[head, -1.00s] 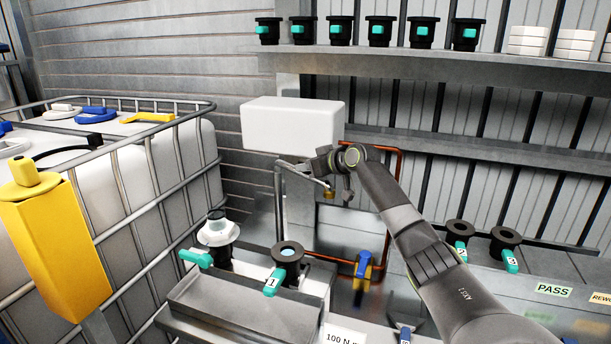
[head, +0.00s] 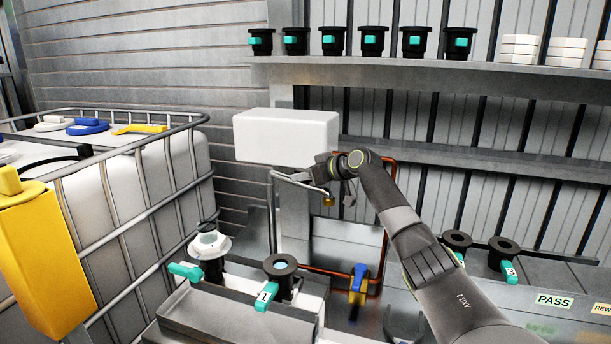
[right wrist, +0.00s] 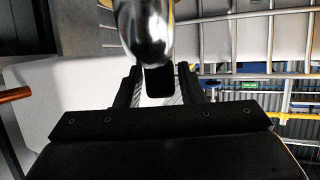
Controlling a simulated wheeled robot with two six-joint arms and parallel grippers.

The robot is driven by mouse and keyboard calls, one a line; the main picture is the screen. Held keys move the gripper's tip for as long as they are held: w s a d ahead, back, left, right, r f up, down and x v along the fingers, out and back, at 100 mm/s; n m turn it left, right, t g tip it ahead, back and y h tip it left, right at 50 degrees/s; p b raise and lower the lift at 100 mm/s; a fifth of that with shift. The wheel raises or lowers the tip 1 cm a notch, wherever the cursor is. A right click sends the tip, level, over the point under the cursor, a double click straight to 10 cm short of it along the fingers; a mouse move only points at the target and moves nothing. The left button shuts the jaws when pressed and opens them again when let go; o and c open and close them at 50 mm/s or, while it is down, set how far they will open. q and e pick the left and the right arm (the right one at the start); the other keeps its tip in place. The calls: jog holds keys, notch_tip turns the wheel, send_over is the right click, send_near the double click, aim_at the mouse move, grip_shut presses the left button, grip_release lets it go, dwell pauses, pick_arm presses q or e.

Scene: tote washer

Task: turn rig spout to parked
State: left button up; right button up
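The rig spout (head: 291,178) is a thin grey pipe that rises from the rig and bends over to the right, with a brass tip (head: 328,199). My right gripper (head: 331,175) is at the spout's outer end, just by the brass tip. In the right wrist view a shiny metal tube (right wrist: 147,35) lies ahead of my right gripper (right wrist: 160,88), in line with the gap between its fingers. The fingers stand apart. I cannot tell whether they touch the tube. My left gripper is not in view.
A white box (head: 287,136) is behind the spout. A blue-handled brass valve (head: 359,285) sits on the copper pipe below. A caged white tank (head: 130,190) stands left. A shelf (head: 420,74) with black fittings runs above.

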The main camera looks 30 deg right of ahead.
jog(key=shift+o, duration=0.8)
jog(key=shift+s+d+r, duration=0.1)
jog(key=shift+s+d, duration=0.05)
jog(key=shift+s, duration=0.2)
jog(key=b+v, duration=0.7)
jog(key=v, duration=0.9)
jog(key=shift+s, duration=0.25)
jog(key=shift+r, duration=0.1)
